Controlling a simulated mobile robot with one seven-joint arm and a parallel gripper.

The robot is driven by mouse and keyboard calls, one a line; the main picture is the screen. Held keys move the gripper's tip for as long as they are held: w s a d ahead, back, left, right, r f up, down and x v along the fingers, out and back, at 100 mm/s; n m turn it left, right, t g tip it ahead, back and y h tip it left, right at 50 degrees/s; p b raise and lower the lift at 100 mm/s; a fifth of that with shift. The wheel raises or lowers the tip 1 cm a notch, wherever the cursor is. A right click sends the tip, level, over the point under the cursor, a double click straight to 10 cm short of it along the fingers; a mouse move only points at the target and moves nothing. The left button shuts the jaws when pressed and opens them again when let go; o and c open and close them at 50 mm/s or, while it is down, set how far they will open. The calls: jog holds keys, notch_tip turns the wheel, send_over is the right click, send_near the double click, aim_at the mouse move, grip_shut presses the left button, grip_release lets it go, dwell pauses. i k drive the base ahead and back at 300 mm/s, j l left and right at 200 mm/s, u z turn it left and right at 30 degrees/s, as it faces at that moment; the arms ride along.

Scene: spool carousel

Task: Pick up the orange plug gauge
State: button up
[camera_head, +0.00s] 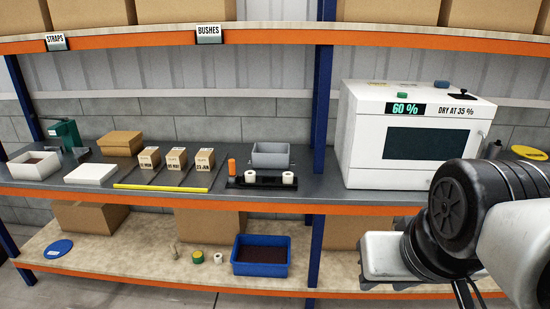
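The orange plug gauge (231,167) is a small upright orange piece on the grey middle shelf, left of centre. It stands at the left end of a black holder (262,186) that also bears two white spools (288,178). I cannot tell whether it sits in the holder or just behind it. My arm, in black and white, fills the lower right, well apart from the gauge. My gripper's fingers do not show.
A grey bin (270,155) stands just behind the holder. Left of it are small labelled boxes (204,160) in black lanes behind a yellow bar (161,188). A white dryer (405,133) stands right of the blue post (321,110). A blue tray (261,268) stands on the lower shelf.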

aim_at(231, 163)
jog(key=i+j, duration=2.1)
jog(key=i, duration=0.1)
